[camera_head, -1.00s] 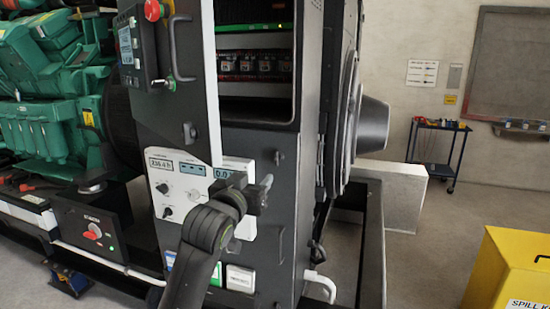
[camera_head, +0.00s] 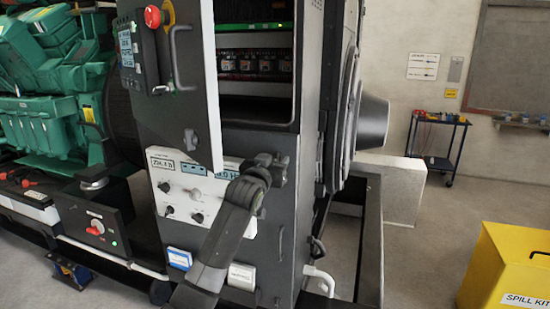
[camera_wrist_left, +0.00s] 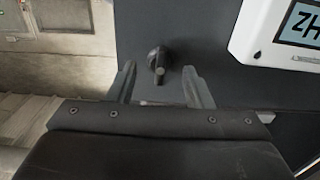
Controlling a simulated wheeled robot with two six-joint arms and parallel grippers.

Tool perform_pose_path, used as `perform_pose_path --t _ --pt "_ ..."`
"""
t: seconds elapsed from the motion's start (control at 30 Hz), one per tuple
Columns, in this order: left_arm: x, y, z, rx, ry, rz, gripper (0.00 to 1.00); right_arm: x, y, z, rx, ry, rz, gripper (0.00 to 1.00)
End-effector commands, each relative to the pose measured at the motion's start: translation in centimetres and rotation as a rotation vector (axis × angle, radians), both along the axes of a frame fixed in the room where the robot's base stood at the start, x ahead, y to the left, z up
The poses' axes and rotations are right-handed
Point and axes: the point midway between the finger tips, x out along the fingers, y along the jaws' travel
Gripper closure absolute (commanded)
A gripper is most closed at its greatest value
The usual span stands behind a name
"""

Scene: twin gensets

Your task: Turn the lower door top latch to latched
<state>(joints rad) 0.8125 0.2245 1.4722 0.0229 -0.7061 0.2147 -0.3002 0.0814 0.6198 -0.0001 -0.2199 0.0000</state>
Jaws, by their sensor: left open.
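The lower door (camera_head: 268,140) is a dark grey panel below the open upper compartment. Its top latch is a small dark knob (camera_wrist_left: 157,65) on the dark door face in the left wrist view, which looks upside down. My left gripper (camera_wrist_left: 159,70) is open, one finger on each side of the latch, with nothing gripped. Whether the fingers touch it I cannot tell. In the head view my left gripper (camera_head: 272,168) is at the door's upper right and largely covers the latch. The latch's turned position is not clear. My right gripper is not in view.
The upper door (camera_head: 180,80) hangs open to the left, its white edge close to my left arm. A white meter panel (camera_head: 185,185) sits on the lower door. A lower latch (camera_head: 280,238) is below. A yellow spill kit box (camera_head: 510,265) stands at right.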

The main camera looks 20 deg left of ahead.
Motion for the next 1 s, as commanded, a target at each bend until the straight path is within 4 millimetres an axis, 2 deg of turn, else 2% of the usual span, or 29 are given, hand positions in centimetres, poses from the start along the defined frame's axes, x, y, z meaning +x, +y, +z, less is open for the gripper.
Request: perform_pose_path --t 0.2,0.5,0.8,0.83,1.0 --pt "0.96 -0.06 0.04 0.0 0.0 0.0 0.54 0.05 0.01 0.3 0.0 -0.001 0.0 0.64" --pt "1.03 -0.07 -0.01 0.0 0.0 0.0 0.55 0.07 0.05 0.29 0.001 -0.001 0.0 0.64" --pt "1.02 -0.07 -0.01 0.0 0.0 0.0 0.95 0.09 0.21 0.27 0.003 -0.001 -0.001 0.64" --pt "1.02 -0.07 -0.01 0.0 0.0 0.0 0.97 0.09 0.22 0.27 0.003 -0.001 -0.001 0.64" --pt "1.02 -0.07 0.01 0.009 0.0 0.0 0.97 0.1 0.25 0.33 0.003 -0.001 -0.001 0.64"
